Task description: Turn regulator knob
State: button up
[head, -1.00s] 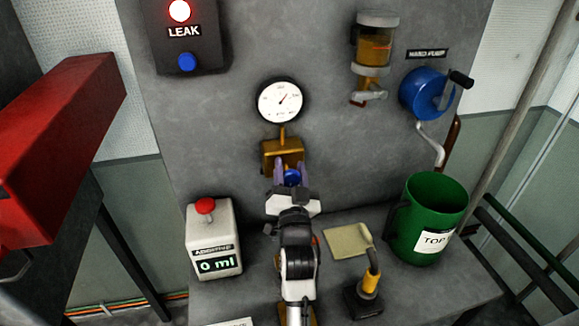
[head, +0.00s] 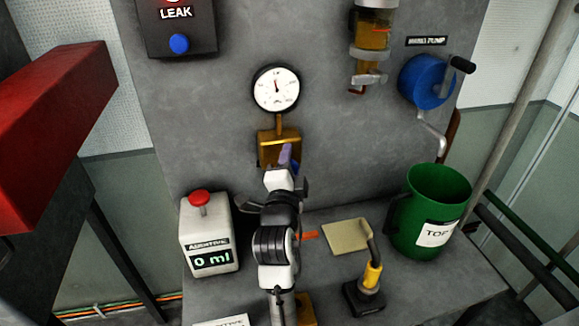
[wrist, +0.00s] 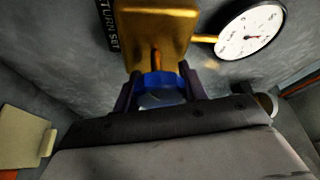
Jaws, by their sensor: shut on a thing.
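The regulator is a brass block (head: 268,148) on the grey panel, below a round white gauge (head: 276,89). Its blue knob (wrist: 160,84) shows in the wrist view, on a stem out of the brass block, which also shows there (wrist: 155,35). My gripper (wrist: 162,92) is shut on the blue knob, one purple finger on each side.
An additive dispenser (head: 208,240) with a red button stands left of my arm. A green jug (head: 436,195), a yellowish pad (head: 345,237) and a black-based lever (head: 365,296) are to the right. A blue hand pump (head: 427,82) is on the panel. A red beam (head: 45,130) is far left.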

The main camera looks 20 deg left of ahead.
jog(key=m+g, duration=0.1)
jog(key=m, duration=0.2)
jog(key=m+g+p, duration=0.1)
jog(key=m, duration=0.2)
jog(key=f+m+g, duration=0.1)
jog(key=m+g, duration=0.1)
jog(key=m, duration=0.1)
jog(key=shift+a, duration=0.1)
jog(key=shift+m, duration=0.4)
dwell(0.4)
jog(key=o, duration=1)
jog(key=shift+s+r+p, duration=0.1)
jog(key=shift+s+p, duration=0.1)
jog(key=shift+p, duration=0.15)
